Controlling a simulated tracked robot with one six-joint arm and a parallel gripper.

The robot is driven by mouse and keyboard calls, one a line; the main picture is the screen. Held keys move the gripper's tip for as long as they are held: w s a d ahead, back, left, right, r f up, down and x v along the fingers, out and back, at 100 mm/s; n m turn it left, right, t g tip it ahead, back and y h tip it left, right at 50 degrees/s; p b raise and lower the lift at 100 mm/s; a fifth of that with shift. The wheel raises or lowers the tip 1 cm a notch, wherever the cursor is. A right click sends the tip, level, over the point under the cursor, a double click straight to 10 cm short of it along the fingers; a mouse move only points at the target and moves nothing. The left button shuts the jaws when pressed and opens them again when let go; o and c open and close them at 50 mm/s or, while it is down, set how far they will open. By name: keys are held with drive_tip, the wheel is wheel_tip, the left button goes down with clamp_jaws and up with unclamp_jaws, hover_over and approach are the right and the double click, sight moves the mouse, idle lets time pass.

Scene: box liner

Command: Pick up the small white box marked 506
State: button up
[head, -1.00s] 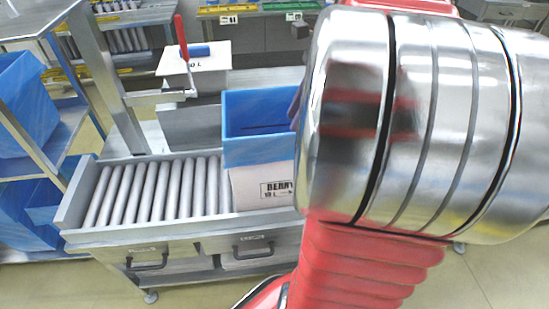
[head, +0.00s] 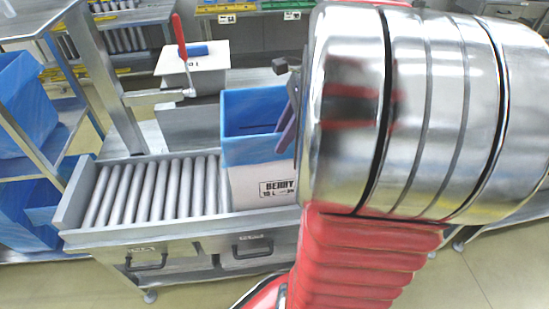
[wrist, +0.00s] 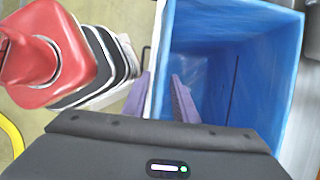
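I cannot see a small white box marked 506 in either view. A white box marked BERRY 10 L (head: 262,188), with a blue liner (head: 250,150) folded over its rim, stands at the right end of the roller bench. In the wrist view the blue-lined interior (wrist: 255,60) fills the right side. My gripper (wrist: 161,74) is open, with two purple fingers apart. The lined box's left edge passes between the fingers in that picture; I cannot tell the depth or any contact. In the head view one purple finger (head: 288,135) shows beside the liner; my arm hides the rest.
The roller conveyor (head: 150,192) left of the lined box is bare. Behind it stand a white box (head: 193,66) and a red-handled lever (head: 179,38). A shelf with blue-lined bins (head: 25,100) is at the left. Benches with coloured trays are at the back.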

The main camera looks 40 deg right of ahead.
drive_tip(key=x, duration=0.4)
drive_tip(key=shift+w, duration=0.1)
drive_tip(key=shift+f, duration=0.3)
idle(0.9)
drive_tip(key=shift+c, duration=0.2)
clamp_jaws()
idle(1.1)
